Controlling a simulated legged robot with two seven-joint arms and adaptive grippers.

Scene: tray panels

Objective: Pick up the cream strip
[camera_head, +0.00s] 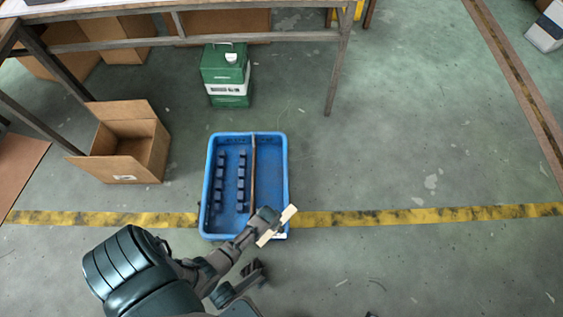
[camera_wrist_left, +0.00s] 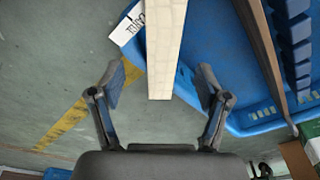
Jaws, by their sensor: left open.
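The cream strip (camera_head: 277,226) is a narrow pale bar at the near right corner of the blue tray (camera_head: 284,180). It overlaps the tray's rim in the picture; whether it rests on it I cannot tell. My left gripper (camera_head: 262,243) is open, its fingers on either side of the strip's near end. In the left wrist view the strip (camera_wrist_left: 166,45) runs down from the top edge between the two spread fingers (camera_wrist_left: 163,78). Gaps show on both sides, so neither finger appears to touch it. My right gripper is not in view.
Inside the tray are rows of dark slotted blocks (camera_head: 241,180) and a brown panel (camera_head: 253,170). A white label (camera_wrist_left: 128,24) is by the tray's rim. A green-and-white container (camera_head: 226,75), an open cardboard box (camera_head: 130,145) and a table stand beyond.

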